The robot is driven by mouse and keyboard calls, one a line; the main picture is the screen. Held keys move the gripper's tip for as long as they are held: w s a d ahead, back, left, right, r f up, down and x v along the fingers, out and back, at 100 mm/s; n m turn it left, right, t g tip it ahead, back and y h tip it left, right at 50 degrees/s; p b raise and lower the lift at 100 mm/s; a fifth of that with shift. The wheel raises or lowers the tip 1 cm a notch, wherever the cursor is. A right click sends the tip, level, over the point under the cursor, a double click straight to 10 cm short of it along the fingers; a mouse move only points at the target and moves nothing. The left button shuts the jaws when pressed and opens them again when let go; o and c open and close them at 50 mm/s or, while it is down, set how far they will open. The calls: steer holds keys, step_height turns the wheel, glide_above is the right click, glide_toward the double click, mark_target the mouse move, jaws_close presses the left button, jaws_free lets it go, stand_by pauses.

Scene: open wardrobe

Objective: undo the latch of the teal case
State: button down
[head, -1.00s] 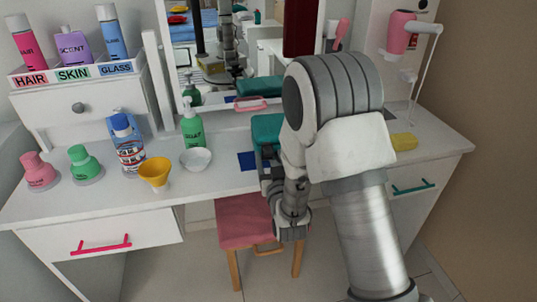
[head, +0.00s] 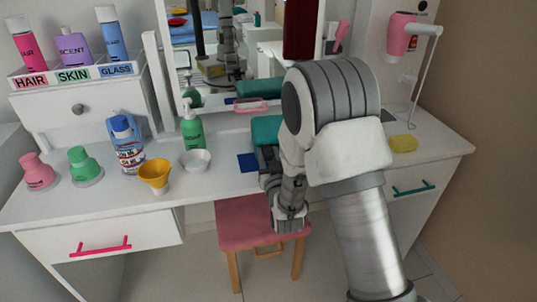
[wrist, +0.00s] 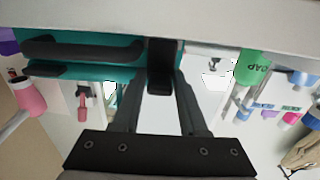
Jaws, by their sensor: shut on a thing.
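The teal case (head: 266,130) stands on the white table, partly hidden behind my arm in the head view. In the wrist view its teal front (wrist: 122,76) shows at the top, with a dark handle (wrist: 80,47) to the left of a dark latch (wrist: 161,52). My gripper (wrist: 161,84) reaches the case's front, its two fingers closed in on the lower part of the latch. The fingertips hide part of the latch, and I cannot tell whether it is fastened. In the head view my fingertips are mostly hidden by my wrist.
A white bowl (head: 195,160), a green soap bottle (head: 192,127) and a yellow funnel (head: 155,174) stand left of the case. A blue square (head: 248,162) lies beside it. A yellow sponge (head: 403,143) is at the right. A pink stool (head: 240,222) stands below the table edge.

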steer(key=shift+f+b, duration=0.1)
steer(key=shift+b, duration=0.2)
steer(key=shift+f+t+b, duration=0.25)
steer(key=shift+t+b, duration=0.05)
steer(key=shift+b, duration=0.8)
steer(key=b, duration=0.2)
steer(key=t+b, duration=0.1)
steer(key=b, duration=0.1)
steer(key=shift+s+d+f+y, duration=0.1)
steer(key=shift+s+f+y, duration=0.15)
steer(key=shift+f+y, duration=0.05)
steer(key=shift+s+t+y+b, duration=0.15)
steer(key=shift+s+t+b, duration=0.05)
steer(key=shift+t, duration=0.55)
steer(key=shift+s+t+y+b, duration=0.15)
steer(key=shift+t, duration=0.6)
steer(key=c, duration=0.6)
jaws_free()
steer(key=shift+o, duration=0.2)
steer(key=shift+s+d+f, duration=0.1)
